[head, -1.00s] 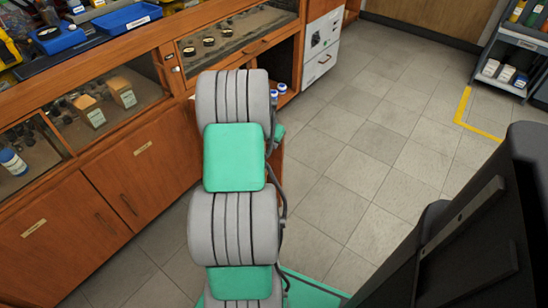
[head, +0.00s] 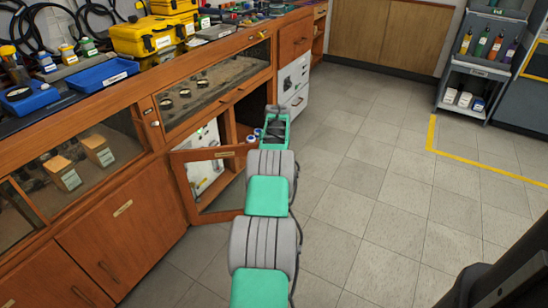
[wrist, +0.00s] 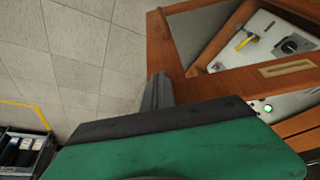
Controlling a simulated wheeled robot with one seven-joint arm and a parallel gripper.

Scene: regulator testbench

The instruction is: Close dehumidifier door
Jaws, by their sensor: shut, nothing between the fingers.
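The dehumidifier door (head: 197,157), a wooden frame around a clear pane, stands open and swung out from the lower cabinet in the head view. A white panel shows through and behind it. In the wrist view the door's wooden frame (wrist: 160,45) rises just beyond my gripper (wrist: 158,82). The grey fingers are shut and empty, with their tips close to the wood; I cannot tell if they touch. In the head view my arm reaches along the right of the door, and the fingertips are too small to make out.
A white panel (wrist: 259,45) with a yellow handle and dark dial sits in the cabinet. Closed wooden doors (head: 125,235) line the bench to the left. A white drawer unit (head: 293,85) stands beyond. The tiled floor (head: 380,200) at right is clear.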

